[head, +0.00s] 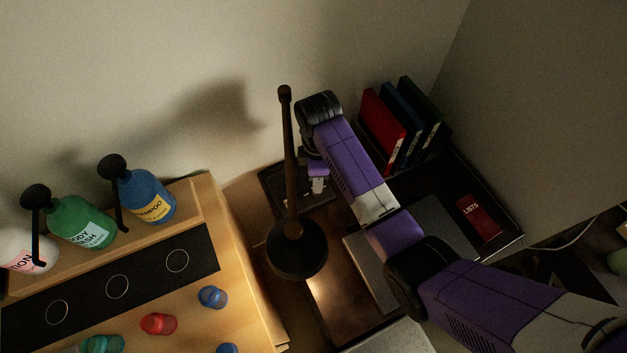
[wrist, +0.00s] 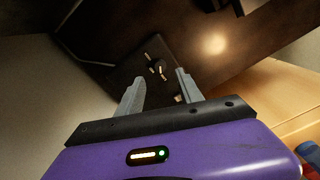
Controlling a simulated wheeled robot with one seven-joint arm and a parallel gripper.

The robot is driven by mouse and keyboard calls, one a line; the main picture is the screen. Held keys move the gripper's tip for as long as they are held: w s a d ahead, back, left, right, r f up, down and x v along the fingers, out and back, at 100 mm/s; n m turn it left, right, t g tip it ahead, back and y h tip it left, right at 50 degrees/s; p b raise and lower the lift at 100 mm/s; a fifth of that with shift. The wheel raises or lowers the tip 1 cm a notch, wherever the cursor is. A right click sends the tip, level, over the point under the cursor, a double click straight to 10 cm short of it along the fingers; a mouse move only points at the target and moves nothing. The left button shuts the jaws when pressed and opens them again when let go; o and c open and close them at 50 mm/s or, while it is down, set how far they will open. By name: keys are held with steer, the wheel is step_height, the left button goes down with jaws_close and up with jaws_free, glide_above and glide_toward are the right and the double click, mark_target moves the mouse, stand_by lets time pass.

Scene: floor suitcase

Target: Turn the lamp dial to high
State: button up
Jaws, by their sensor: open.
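A dark lamp (head: 297,252) with a round black part at the lower end of its brown pole shows in the head view. A warm patch of light lies on the brown surface beside it. In the wrist view a black panel (wrist: 139,88) carries a small dark dial (wrist: 156,67) with pale marks around it. My gripper (wrist: 161,76) is open and empty, its two grey fingers pointing toward the panel with the dial between and beyond the tips. In the head view my gripper (head: 318,184) is behind the lamp pole, over a dark panel; the dial cannot be made out there.
Red, blue and green binders (head: 398,125) stand right of my arm. A red "LISTS" booklet (head: 478,218) lies on the dark desk. A wooden stand (head: 207,195) with pump bottles and small coloured pieces is at left. The lamp pole rises close to my gripper.

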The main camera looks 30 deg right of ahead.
steer(key=shift+f+p, duration=0.35)
steer(key=shift+f, duration=3.05)
jaws_close()
